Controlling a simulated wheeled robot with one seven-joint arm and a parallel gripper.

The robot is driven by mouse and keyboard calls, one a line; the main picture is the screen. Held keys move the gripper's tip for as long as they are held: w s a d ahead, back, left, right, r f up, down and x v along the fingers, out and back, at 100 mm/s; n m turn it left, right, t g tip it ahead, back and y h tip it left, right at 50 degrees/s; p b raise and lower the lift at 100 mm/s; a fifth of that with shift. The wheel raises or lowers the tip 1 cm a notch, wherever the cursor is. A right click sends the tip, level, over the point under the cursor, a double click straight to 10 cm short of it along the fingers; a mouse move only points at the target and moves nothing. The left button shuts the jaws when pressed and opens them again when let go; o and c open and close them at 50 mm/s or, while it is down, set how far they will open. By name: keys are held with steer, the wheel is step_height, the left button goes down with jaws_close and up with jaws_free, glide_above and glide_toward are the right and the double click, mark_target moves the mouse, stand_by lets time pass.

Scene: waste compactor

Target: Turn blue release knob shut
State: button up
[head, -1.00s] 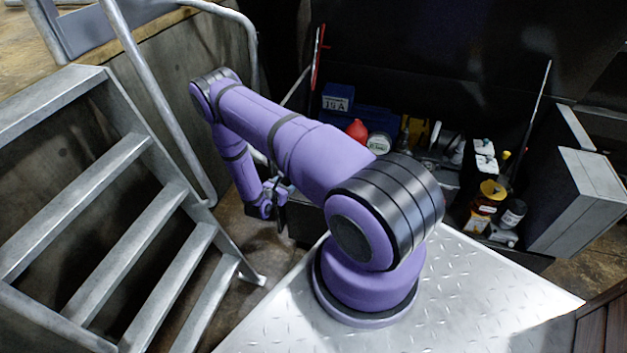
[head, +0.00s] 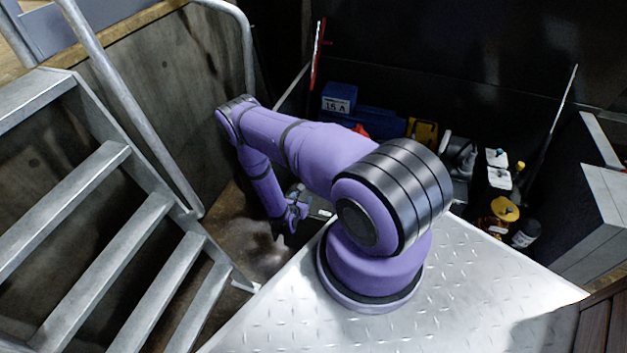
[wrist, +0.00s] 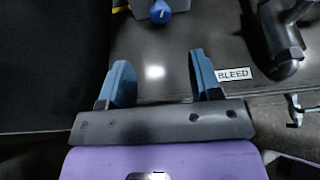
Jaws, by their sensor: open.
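The blue knob (wrist: 160,12) shows at the top of the wrist view, on a small grey mount on a dark panel (wrist: 190,45). My gripper (wrist: 160,75) is open and empty, with its two blue-padded fingers apart. In the wrist view the knob is beyond the fingertips, roughly in line with the gap between them, and not touched. In the head view my gripper (head: 293,215) hangs low beyond the metal plate, and I cannot make out the knob there.
A "BLEED" label (wrist: 234,74) and a black pipe fitting (wrist: 285,45) are right of the fingers. Metal stairs with a rail (head: 130,215) stand at left. A blue box (head: 338,100) and several bottles (head: 505,210) lie behind. Tread plate (head: 470,285) surrounds my arm base.

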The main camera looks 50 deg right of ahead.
mark_target(310, 193)
steer(key=shift+w+d+f, duration=0.2)
steer(key=shift+d, duration=0.45)
steer(key=x, duration=1)
steer(key=c, duration=0.9)
